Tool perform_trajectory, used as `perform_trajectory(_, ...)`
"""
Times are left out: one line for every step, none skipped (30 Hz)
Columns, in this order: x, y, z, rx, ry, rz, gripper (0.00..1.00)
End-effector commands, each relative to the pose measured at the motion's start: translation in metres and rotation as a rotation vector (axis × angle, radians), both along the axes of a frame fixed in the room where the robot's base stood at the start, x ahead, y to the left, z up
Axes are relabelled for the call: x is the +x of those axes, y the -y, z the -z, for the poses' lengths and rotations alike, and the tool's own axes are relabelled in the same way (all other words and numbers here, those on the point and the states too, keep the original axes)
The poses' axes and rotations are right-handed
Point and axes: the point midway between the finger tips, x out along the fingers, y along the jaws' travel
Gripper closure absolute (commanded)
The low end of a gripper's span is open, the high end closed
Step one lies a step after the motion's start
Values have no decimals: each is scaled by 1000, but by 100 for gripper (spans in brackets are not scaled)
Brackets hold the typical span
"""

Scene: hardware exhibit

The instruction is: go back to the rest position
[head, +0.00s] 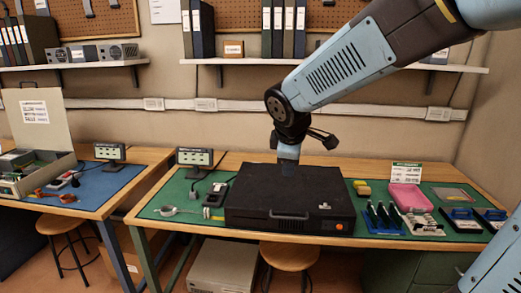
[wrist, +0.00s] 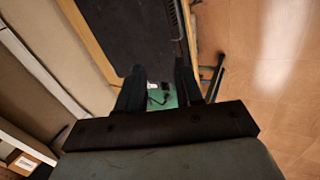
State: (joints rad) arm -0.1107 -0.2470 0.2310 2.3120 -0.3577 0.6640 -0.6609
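My gripper (head: 288,168) hangs pointing down over the closed black case (head: 290,205) on the green-matted table. In the wrist view its two dark fingers (wrist: 158,82) stand apart with nothing between them. The black case also fills the upper middle of the wrist view (wrist: 135,30). The head view does not show clearly how far the gripper is above the case lid.
The table (head: 405,239) also holds a pink tray (head: 408,196), a small display (head: 195,157) and several boards at the right. A blue-matted table (head: 95,185) with an open box (head: 40,130) stands left. A stool (head: 289,256) is below. Shelves (head: 225,61) line the wall.

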Motion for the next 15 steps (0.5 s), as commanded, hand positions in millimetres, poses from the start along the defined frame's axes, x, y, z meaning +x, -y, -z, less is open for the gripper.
perform_trajectory(-9,10,-6,26,10,58,64)
perform_trajectory(-15,15,-9,48,15,100,64)
perform_trajectory(-23,24,-14,78,22,161,64)
perform_trajectory(-30,30,-16,103,26,210,64)
perform_trajectory(-37,36,-19,130,30,257,64)
perform_trajectory(-47,43,-22,166,37,321,64)
perform_trajectory(-54,49,-25,192,41,368,64)
perform_trajectory(-62,54,-26,221,45,415,64)
perform_trajectory(-72,61,-29,257,50,477,64)
perform_trajectory(-79,65,-31,287,53,523,64)
perform_trajectory(-87,70,-32,316,58,568,64)
perform_trajectory(-97,75,-33,355,61,628,64)
perform_trajectory(-104,79,-35,385,64,672,64)
perform_trajectory(-112,82,-36,416,67,715,64)
perform_trajectory(-121,86,-36,456,69,771,64)
